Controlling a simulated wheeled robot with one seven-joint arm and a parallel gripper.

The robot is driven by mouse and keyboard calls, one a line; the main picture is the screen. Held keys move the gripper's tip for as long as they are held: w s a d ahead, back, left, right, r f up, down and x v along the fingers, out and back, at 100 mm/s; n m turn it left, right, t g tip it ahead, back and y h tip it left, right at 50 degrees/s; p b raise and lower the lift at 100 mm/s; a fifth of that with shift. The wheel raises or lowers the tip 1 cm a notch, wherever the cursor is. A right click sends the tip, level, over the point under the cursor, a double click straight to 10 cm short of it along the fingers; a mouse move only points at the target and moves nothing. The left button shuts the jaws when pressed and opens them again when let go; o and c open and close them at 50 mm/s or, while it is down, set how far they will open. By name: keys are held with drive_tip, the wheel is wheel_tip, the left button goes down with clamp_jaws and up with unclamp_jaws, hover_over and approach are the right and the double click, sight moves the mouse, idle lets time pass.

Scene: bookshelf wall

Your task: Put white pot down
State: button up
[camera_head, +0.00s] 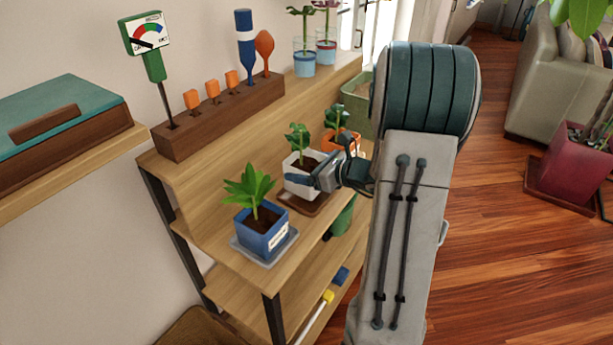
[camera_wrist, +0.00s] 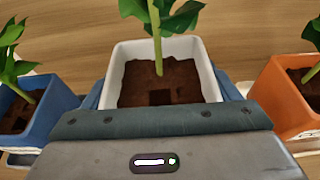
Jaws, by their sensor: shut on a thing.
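The white pot (camera_head: 297,191) holds dark soil and a green plant. It is upright at the middle shelf, by a brown saucer (camera_head: 316,207). I cannot tell whether its base touches the saucer. My gripper (camera_head: 300,181) reaches in from the right and is shut on the pot, with a blue finger along its side. In the wrist view the white pot (camera_wrist: 117,68) sits between my gripper's fingers (camera_wrist: 163,93), one on each side. The pot's lower part is hidden there by the gripper body.
A blue pot (camera_head: 264,238) on a grey saucer stands at front left. An orange pot (camera_head: 349,146) stands close behind at right. A wooden tool block (camera_head: 215,118) is on the upper ledge. Bare shelf lies left of the white pot.

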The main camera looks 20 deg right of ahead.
drive_tip(key=shift+f, duration=1.5)
drive_tip(key=shift+f, duration=0.1)
drive_tip(key=o, duration=1.3)
drive_tip(key=shift+c, duration=0.2)
